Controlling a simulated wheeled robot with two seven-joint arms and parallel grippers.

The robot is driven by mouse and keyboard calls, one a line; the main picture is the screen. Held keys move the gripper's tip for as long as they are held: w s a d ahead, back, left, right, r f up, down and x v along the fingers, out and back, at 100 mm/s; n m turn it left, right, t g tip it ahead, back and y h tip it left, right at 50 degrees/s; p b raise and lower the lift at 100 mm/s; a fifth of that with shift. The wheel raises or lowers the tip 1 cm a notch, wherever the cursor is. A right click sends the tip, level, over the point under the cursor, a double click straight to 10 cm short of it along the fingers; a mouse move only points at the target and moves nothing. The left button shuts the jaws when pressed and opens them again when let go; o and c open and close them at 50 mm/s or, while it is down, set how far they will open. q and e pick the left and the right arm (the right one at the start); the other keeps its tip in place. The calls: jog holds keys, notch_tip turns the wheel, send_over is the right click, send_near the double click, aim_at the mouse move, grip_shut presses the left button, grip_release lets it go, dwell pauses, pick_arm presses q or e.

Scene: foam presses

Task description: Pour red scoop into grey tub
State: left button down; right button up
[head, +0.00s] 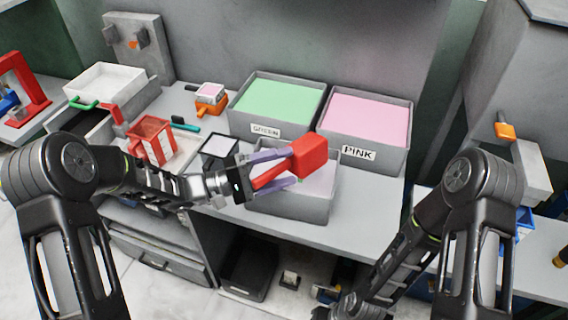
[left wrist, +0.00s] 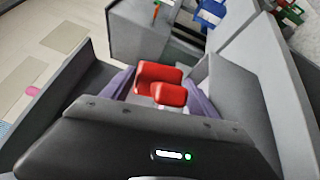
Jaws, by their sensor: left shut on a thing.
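My left gripper (head: 276,168) is shut on the red scoop (head: 309,155) and holds it in the air above the front grey tub. The scoop's handle lies between the purple fingers, and its block-like head sticks out past the fingertips. The scoop also shows in the left wrist view (left wrist: 160,82). Whether anything is inside it cannot be seen. The grey tub (head: 290,207) stands at the front of the bench, with pale pinkish contents partly hidden by my gripper. My right arm shows at the lower right, but its fingers cannot be made out.
A grey bin labelled GREEN (head: 240,122) and one labelled PINK (head: 365,165) stand right behind the tub. A small scale (head: 219,146), a red basket-like holder (head: 152,140) and an orange scoop (head: 208,105) are to the left. The bench's front right (head: 378,205) is clear.

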pick_arm(q)
jog(key=shift+w+a+r+n, duration=0.1)
jog(key=shift+a+r+n, duration=0.05)
jog(key=shift+n, duration=0.35)
jog(key=shift+w+a+n+t+h, duration=0.15)
jog(key=shift+n+t+h, duration=0.1)
jog(key=shift+n, duration=0.25)
jog(key=shift+w+a+n+t+h, duration=0.15)
jog(key=shift+n+h, duration=0.1)
jog(key=shift+n, duration=0.25)
jog(key=shift+d, duration=0.1)
jog(key=shift+s, duration=0.1)
